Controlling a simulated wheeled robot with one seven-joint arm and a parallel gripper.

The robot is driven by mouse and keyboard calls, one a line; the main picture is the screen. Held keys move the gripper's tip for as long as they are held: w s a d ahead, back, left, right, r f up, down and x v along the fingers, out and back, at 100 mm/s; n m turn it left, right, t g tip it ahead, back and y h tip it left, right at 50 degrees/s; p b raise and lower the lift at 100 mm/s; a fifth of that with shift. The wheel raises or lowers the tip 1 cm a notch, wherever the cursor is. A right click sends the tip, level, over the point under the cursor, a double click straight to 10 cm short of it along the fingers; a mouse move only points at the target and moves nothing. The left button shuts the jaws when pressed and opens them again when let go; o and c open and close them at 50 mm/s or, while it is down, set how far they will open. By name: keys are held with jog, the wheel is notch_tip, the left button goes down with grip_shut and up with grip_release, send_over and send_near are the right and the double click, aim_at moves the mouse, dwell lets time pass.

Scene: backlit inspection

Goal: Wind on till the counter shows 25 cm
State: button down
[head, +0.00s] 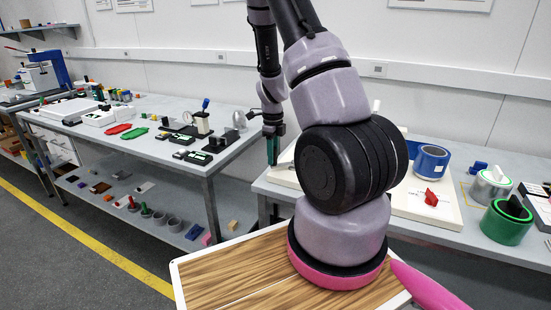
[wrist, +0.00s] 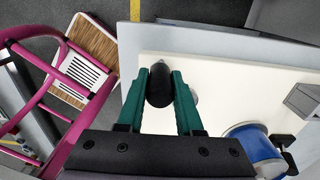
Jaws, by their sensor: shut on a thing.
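My gripper (wrist: 160,92) is shut on a dark rounded knob (wrist: 159,86) in the wrist view, one green finger on each side. Below the knob is a white base board (wrist: 215,62). A blue reel (wrist: 252,146) with a pale rim stands at the lower right of that view, and it also shows in the head view (head: 431,163). In the head view my gripper (head: 272,150) is at the left edge of the white board (head: 452,211), partly behind my arm, and the knob is hidden. No counter reading is legible in either view.
A red piece (head: 431,198) sits on the board. A green ring (head: 507,222) and a silver cylinder (head: 490,186) stand on the right bench. A grey block (wrist: 304,100) is at the wrist view's right edge. The left bench (head: 150,106) holds many small items. Grey floor lies between.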

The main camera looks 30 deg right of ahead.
jog(key=shift+w+a, duration=0.1)
jog(key=shift+w, duration=0.05)
jog(key=shift+w+d, duration=0.3)
jog(key=shift+w, duration=0.55)
jog(key=shift+c, duration=2.4)
grip_release()
jog(key=shift+d, duration=0.1)
notch_tip(320, 180, up, 8)
